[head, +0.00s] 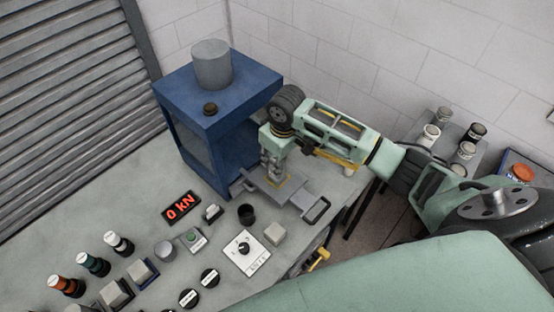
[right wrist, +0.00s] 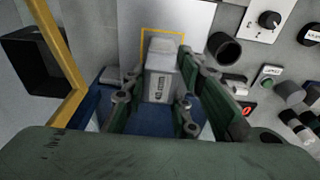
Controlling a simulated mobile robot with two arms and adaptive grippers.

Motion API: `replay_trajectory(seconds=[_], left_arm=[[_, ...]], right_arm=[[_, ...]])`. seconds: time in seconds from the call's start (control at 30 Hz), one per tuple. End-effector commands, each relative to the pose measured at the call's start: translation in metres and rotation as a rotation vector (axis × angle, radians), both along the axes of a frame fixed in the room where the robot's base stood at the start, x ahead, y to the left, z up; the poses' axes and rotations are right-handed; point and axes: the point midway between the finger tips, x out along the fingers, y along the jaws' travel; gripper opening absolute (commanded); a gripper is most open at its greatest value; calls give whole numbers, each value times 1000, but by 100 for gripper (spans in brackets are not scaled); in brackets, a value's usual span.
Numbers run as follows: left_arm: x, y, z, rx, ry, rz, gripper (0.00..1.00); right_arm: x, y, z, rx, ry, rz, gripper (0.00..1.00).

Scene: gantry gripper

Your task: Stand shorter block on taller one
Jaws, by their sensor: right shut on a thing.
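My right gripper (head: 272,174) points down over a grey metal plate (head: 266,196) in front of the blue press. My left gripper is not in view.
The blue press (head: 218,98) stands behind the plate. A black cup (head: 246,214), a dial panel (head: 245,252), a red "0 kN" display (head: 181,208) and several knobs crowd the front of the bench.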

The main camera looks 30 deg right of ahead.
Motion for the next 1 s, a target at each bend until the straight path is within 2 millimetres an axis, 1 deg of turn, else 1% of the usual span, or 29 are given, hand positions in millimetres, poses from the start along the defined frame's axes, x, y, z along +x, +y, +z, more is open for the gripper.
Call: replay_trajectory(seconds=[0.3,0.33,0.5,0.57,0.87,0.97,1.0], left_arm=[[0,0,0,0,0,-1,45],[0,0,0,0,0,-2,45],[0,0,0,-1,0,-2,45],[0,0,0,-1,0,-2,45],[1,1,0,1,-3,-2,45],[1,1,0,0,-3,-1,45],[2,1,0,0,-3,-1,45]], right_arm=[[1,0,-1,1,-2,0,0],[1,0,-1,1,-2,0,29],[0,0,-1,0,-1,0,44],[0,0,-1,0,-1,0,48],[-1,0,-1,-1,2,0,48],[-1,-1,6,-1,1,-1,48],[-1,-1,11,-2,-1,-1,48]])
